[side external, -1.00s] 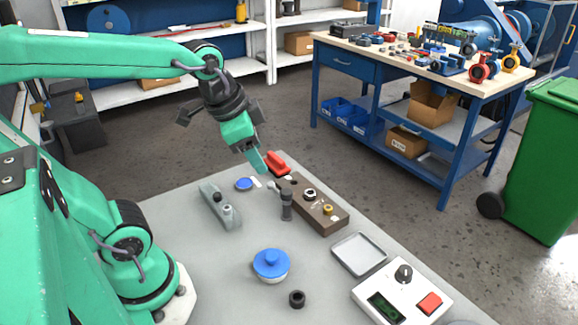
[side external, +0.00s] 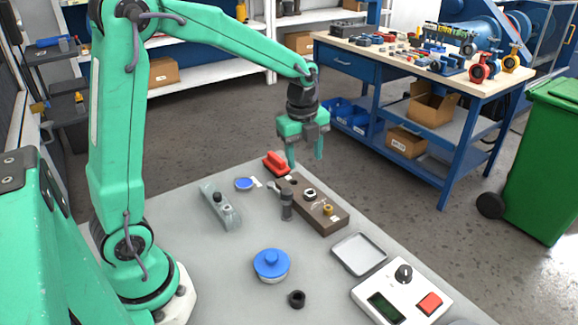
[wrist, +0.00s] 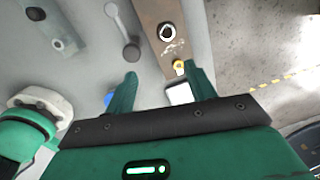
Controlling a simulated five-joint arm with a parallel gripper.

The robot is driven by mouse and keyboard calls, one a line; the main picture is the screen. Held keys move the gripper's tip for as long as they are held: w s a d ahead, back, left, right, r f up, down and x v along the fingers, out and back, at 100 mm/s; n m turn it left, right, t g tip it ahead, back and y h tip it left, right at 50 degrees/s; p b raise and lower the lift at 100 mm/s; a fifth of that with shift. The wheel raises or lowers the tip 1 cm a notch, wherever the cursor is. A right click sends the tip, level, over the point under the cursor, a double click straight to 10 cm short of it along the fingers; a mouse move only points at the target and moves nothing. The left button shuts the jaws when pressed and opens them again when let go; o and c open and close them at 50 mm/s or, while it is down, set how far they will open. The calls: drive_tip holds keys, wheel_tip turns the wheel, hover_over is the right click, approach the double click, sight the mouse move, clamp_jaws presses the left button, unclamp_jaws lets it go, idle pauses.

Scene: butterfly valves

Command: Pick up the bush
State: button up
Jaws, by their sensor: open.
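My gripper (side external: 305,160) is open and empty, pointing down high above the far edge of the grey table (side external: 205,280). Its two spread fingers (wrist: 163,82) also show in the wrist view. A short black ring (side external: 297,299), which looks like a bush, lies on the table near the front; I cannot make it out in the wrist view. A brown block (side external: 335,224) holds a pale ring with a dark hole (side external: 310,193) and a small brass piece (side external: 327,209). I cannot tell for certain which ring is the bush. The gripper touches none of them.
A blue-knobbed lid (side external: 271,262), a dark upright tool (side external: 287,205), a grey fixture (side external: 220,207), a shallow tray (side external: 359,254) and a control box (side external: 385,298) stand around. A red piece (side external: 276,165) lies by the far edge. The table's left middle is clear.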

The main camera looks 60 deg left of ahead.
sight(309, 195)
drive_tip(key=w+a+f+m+g, duration=0.1)
drive_tip(key=w+f+m, duration=0.2)
drive_tip(key=f+m, duration=0.1)
drive_tip(key=shift+a+f, duration=0.2)
drive_tip(key=shift+f, duration=0.3)
drive_tip(key=shift+w+f, duration=0.1)
drive_tip(key=shift+f, duration=1.2)
drive_tip(key=shift+f, duration=0.15)
drive_tip(key=shift+f, duration=2.45)
drive_tip(key=shift+c, duration=0.4)
drive_tip(key=c, duration=1)
